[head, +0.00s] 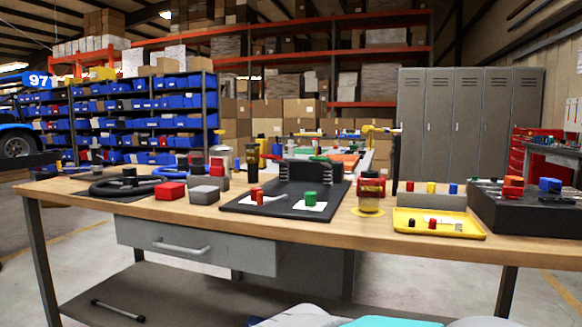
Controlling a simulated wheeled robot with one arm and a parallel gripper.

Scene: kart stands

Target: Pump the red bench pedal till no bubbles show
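A black bench plate (275,214) lies at the middle of the workbench, with a dark upright block (308,172) at its back. On the plate stand a small red piece (257,195) and a green knob (310,198), each by a white patch. A red block (171,190) sits to the left, beside a grey block (206,194). I cannot tell which red piece is the pedal. A jar with a red band (371,189) stands on a yellow disc right of the plate. No bubbles can be made out at this size. My gripper is not in view.
The wooden bench (330,232) has a drawer (195,246) below. A black hose coil (125,184) lies at the left. A yellow tray (438,223) with small pieces and a black box (530,208) stand at the right. The front edge strip is clear.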

